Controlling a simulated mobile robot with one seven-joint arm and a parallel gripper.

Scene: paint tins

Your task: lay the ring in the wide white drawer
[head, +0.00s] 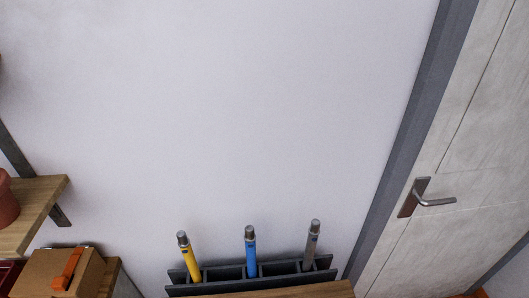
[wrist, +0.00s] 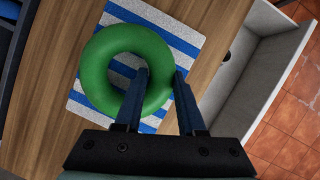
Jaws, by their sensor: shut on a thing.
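A thick green ring (wrist: 97,75) shows in the wrist view, over a blue and white striped mat (wrist: 186,50) on a wooden top. My gripper (wrist: 160,73) is shut on the right side of the ring, with one finger in its hole and the other outside it. I cannot tell whether the ring touches the mat. A wide white drawer (wrist: 250,80) stands open to the right of the wooden top, and the part of it in view looks empty. The ring, the drawer and my gripper are not in the head view.
The wooden top (wrist: 50,110) is bare around the mat. Red floor tiles (wrist: 290,125) lie beyond the drawer. In the head view, a dark rack (head: 225,283) holds yellow, blue and grey pen-like things by the wall. A cardboard box (head: 45,270) is at lower left, a door (head: 470,170) at right.

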